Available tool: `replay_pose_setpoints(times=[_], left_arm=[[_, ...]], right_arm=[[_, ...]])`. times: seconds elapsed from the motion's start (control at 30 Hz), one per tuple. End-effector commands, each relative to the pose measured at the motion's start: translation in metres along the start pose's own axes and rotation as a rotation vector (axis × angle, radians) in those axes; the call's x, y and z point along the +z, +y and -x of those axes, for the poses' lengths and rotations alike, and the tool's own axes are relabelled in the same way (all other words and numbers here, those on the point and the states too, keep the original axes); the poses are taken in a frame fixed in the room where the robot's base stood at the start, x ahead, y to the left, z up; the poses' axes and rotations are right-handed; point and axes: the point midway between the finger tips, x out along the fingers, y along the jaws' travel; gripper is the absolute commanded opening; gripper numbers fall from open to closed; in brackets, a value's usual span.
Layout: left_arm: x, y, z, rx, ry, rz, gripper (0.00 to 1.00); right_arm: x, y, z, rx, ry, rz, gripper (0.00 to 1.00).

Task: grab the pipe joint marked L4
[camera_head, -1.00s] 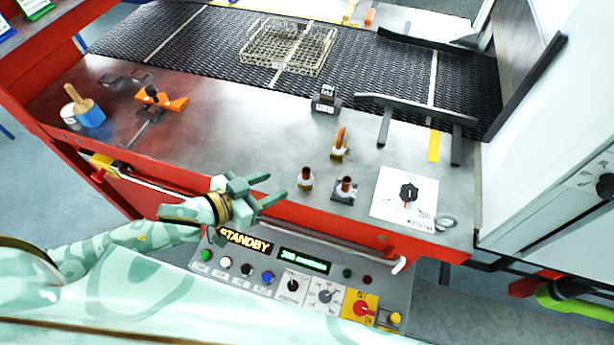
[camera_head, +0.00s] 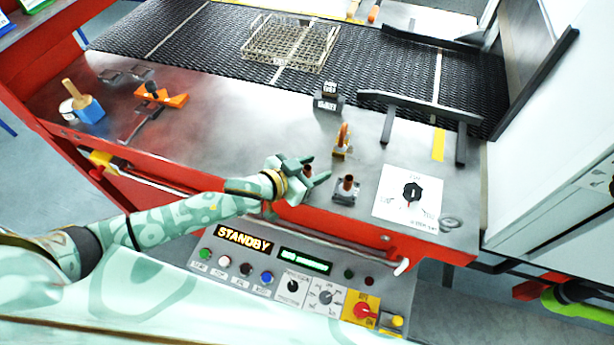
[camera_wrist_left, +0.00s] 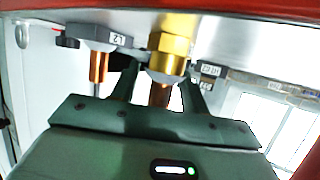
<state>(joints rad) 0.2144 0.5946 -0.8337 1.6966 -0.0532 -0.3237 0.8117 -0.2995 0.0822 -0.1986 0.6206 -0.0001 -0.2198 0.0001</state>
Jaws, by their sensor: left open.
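My left gripper (camera_head: 317,168) is open at the front edge of the steel counter, its fingers on either side of a small copper and brass pipe joint (camera_head: 307,172). In the left wrist view the brass joint (camera_wrist_left: 169,46) shows between the open fingers (camera_wrist_left: 160,78); I cannot tell whether they touch it. A second joint (camera_head: 346,187) with a copper stub and grey base stands just right; in the wrist view its grey base (camera_wrist_left: 99,40) carries a tag resembling "Z1". A third joint (camera_head: 342,142), brass and copper, stands behind. I cannot read L4 on any joint. My right gripper is not in view.
A dial card (camera_head: 408,197) and metal rings (camera_head: 452,223) lie right of the joints. A black label block (camera_head: 327,98) and dark rail (camera_head: 420,108) stand behind. A wire basket (camera_head: 290,43) sits on the mesh belt (camera_head: 190,48). The control panel (camera_head: 300,275) is below the counter edge.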

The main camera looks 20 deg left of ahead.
Motion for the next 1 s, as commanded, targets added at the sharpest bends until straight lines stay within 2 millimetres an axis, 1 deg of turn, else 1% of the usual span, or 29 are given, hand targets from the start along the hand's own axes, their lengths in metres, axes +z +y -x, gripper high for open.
replay_pose_setpoints(times=[0.03,0.07,0.1,0.2,0.57,0.67,0.77,0.8,0.87,1.0], left_arm=[[0.000,0.000,0.000,0.000,0.000,0.000,0.45],[0.000,0.000,0.000,0.000,0.000,0.000,0.37],[0.000,0.000,0.000,0.000,0.000,0.000,0.26],[0.000,0.000,0.000,0.000,0.000,0.000,0.00],[-0.003,0.000,0.002,0.000,0.002,0.000,0.00],[-0.011,-0.001,0.005,-0.001,0.003,-0.001,0.00],[-0.026,-0.001,0.011,0.000,0.005,-0.001,0.00],[-0.034,-0.001,0.014,-0.001,0.006,-0.002,0.00],[-0.041,0.006,0.027,0.001,0.002,0.001,0.00],[-0.066,0.024,0.065,0.002,0.004,0.002,0.00]], right_arm=[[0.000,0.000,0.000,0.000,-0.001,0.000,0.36],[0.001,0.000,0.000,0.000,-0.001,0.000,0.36],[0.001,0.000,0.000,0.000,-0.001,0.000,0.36],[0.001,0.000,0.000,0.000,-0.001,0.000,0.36],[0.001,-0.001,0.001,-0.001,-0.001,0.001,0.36],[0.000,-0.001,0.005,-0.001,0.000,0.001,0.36],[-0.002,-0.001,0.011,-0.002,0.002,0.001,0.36],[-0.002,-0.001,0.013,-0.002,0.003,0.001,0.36],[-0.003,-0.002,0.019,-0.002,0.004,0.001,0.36],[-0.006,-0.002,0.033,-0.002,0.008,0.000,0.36]])
